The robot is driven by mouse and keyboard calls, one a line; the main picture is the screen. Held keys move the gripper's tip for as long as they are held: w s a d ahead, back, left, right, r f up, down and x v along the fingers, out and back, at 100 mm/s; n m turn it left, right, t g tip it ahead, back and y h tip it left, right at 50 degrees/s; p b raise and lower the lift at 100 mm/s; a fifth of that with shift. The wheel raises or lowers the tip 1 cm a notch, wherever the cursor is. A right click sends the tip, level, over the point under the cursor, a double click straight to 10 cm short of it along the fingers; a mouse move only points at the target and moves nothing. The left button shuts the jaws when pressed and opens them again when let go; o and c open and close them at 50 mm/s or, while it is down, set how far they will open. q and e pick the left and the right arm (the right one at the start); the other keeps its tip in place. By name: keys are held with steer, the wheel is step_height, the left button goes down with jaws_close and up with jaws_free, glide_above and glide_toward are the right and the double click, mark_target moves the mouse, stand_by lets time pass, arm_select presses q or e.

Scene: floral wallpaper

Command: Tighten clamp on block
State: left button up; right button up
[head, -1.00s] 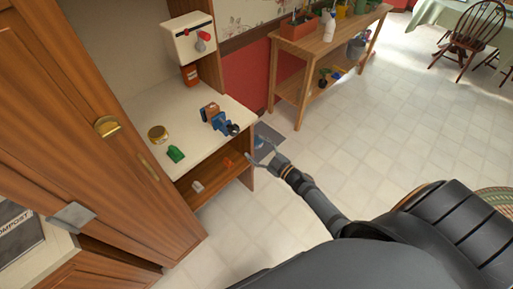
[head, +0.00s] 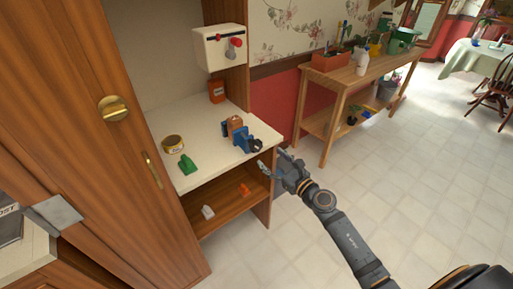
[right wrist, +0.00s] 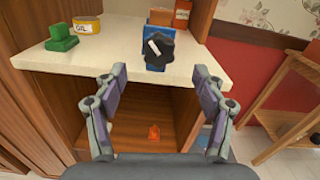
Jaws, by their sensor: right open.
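A blue clamp (head: 240,134) with a dark knob (head: 256,145) stands at the front right of the white counter. A brown wooden block (head: 235,123) sits in its upper part; I cannot tell how tightly it is held. In the right wrist view the black knob (right wrist: 158,46) with a white bar faces the camera, with the blue clamp (right wrist: 153,63) behind it and a bit of the block (right wrist: 160,17) above. My right gripper (head: 274,165) is open and empty, in front of the counter edge near the knob. It also shows in the right wrist view (right wrist: 160,78), its fingers apart below and on either side of the knob.
The white counter (head: 215,160) bears a yellow tin (head: 173,144), a green object (head: 187,165) and an orange-red box (head: 217,91). The shelf below holds small white and orange items. A wooden bench (head: 350,82) stands right; floor in front is free.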

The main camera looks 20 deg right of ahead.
mark_target(258, 147)
steer(key=x, duration=0.9)
steer(key=shift+s+p, duration=0.1)
steer(key=shift+p, duration=0.25)
steer(key=c, duration=1.2)
steer(key=shift+o, duration=0.2)
steer(key=shift+m, duration=0.3)
